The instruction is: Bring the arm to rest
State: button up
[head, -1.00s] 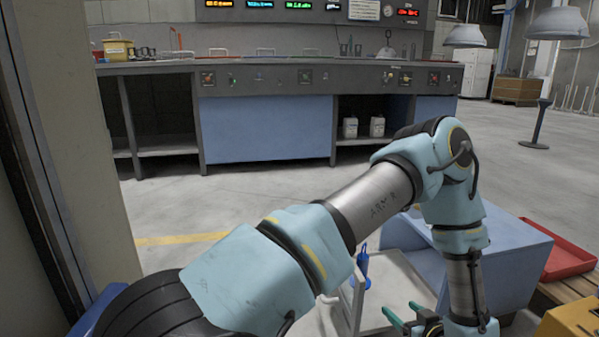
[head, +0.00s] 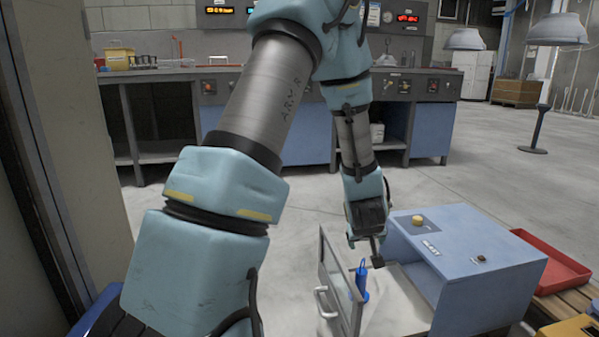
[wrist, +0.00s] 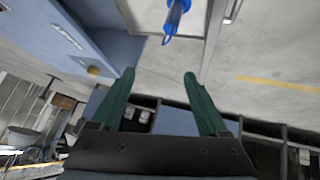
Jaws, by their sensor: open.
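My arm (head: 265,100) is raised and bent across the middle of the head view, with its forearm hanging down. My gripper (head: 368,258) is at the forearm's lower end, above and beside a blue tool (head: 361,282) standing on a pale surface. In the wrist view my gripper (wrist: 160,82) shows two green fingers spread apart with nothing between them. The blue tool (wrist: 175,18), with a loop at its end, lies beyond the fingertips and apart from them.
A blue box (head: 465,255) with a yellow knob stands right of my gripper. An open framed door (head: 338,285) with a handle stands left of the blue tool. A red tray (head: 552,262) is at the right. Grey hoods (head: 557,28) hang at the upper right. Open floor (head: 480,180) lies behind.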

jog(key=s+a+r+g+y+p, duration=0.1)
jog(key=s+a+r+g, duration=0.1)
jog(key=s+a+r, duration=0.45)
jog(key=s+a+r+m+g+y+p, duration=0.1)
jog(key=s+a+r+g+p, duration=0.15)
jog(key=a, duration=0.65)
jog(key=s+a+r+g+p, duration=0.1)
jog(key=s+a+r+g, duration=0.1)
jog(key=s+a+r, duration=0.45)
notch_tip(320, 180, up, 36)
jog(key=w+a+p, duration=0.1)
jog(key=p, duration=3.6)
jog(key=shift+w+a+r+p, duration=0.15)
jog(key=shift+w+a+p, duration=0.1)
jog(key=shift+a+p, duration=0.15)
